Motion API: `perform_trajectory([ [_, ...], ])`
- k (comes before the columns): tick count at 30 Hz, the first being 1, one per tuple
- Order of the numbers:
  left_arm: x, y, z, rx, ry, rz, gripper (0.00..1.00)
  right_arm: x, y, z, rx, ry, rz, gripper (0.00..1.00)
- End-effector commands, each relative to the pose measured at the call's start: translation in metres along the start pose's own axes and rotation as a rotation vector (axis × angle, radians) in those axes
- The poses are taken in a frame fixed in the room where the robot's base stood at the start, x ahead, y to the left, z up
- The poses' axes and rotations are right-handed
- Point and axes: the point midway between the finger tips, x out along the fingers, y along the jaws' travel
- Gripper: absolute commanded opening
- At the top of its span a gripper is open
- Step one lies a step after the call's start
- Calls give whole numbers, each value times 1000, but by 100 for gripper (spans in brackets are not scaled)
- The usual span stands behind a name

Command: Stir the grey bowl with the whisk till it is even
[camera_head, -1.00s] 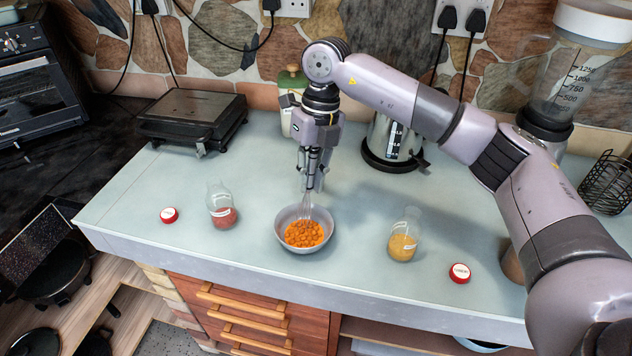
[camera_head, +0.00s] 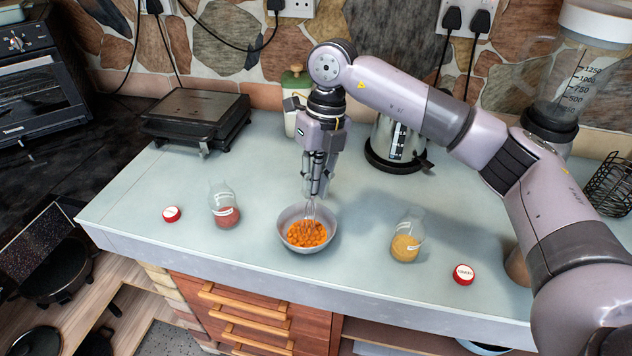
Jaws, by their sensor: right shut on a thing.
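The grey bowl (camera_head: 329,225) stands on the pale worktop near its front edge, with small orange pieces (camera_head: 306,233) inside. My right gripper (camera_head: 314,190) points down above the back of the bowl, shut on the whisk (camera_head: 310,209). The whisk's wire end reaches down into the bowl, at the back of the orange pieces. How deep its tip sits among them is hard to tell. The contents look evenly orange on top. My left gripper is not in view.
A jar with red contents (camera_head: 227,215) and a red-and-white lid (camera_head: 171,214) are left of the bowl. A jar with yellow contents (camera_head: 405,248) and another lid (camera_head: 463,275) are right. A kettle (camera_head: 395,145), scale-like appliance (camera_head: 198,118) and canister (camera_head: 295,88) stand behind.

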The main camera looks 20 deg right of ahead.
Motion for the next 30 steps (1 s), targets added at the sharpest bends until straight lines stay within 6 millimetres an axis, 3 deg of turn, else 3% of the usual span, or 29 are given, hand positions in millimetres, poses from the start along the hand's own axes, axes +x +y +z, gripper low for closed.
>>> perform_trajectory([
  [8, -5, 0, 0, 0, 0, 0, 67, -8, 1, 0, 0, -1, 0, 0],
  [30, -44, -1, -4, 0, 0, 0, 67, -66, 13, -3, -1, -1, 0, 0],
])
